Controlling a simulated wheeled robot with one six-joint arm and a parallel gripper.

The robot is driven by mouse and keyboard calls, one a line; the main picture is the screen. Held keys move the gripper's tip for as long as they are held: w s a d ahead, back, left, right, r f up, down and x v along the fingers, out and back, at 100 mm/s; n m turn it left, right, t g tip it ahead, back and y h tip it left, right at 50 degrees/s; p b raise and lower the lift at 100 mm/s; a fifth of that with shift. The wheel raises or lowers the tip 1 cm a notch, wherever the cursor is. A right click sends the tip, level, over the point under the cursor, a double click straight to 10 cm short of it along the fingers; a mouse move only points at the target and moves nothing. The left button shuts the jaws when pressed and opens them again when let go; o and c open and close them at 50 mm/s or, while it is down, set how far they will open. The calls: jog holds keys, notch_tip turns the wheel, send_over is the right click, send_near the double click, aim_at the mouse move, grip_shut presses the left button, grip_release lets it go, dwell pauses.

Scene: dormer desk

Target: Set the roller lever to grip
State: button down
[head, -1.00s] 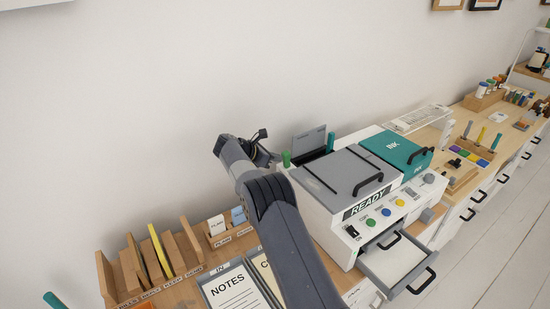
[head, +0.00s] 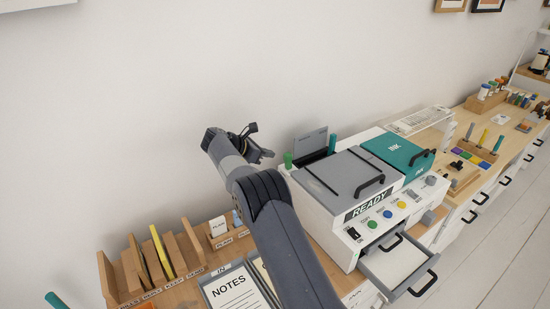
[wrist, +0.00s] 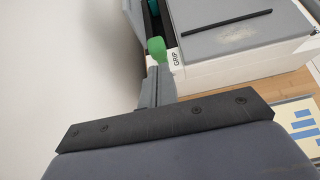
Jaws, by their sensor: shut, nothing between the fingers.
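The roller lever's green knob (head: 288,157) stands at the back left side of the grey and white copier (head: 325,215). In the wrist view the green knob (wrist: 157,48) shows close up, beside a white face with the word GRIP (wrist: 176,58). My gripper (head: 263,150) is shut and empty. It is in the air to the left of the knob, apart from it in the head view. In the wrist view the dark gripper mount fills the lower part. The lever's lower part is not clear.
A teal ink cover (head: 395,152) and a second, teal post (head: 332,143) are on the copier. Its front drawer (head: 400,268) is pulled out. A wooden sorter (head: 135,275) and a NOTES sheet (head: 235,292) lie left. The wall is close behind.

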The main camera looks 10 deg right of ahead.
jog(key=v, duration=0.6)
jog(key=shift+b, duration=0.35)
jog(key=p, duration=0.2)
send_near(285, 157)
jog(key=x, duration=0.4)
jog(key=shift+w+d+f, duration=0.15)
jog(key=shift+d, duration=0.2)
notch_tip(285, 157, down, 7)
jog(key=a+h+b, duration=0.1)
jog(key=b, duration=0.6)
jog(key=shift+s+a, duration=0.3)
jog(key=shift+a, duration=0.1)
jog(key=shift+r, duration=0.25)
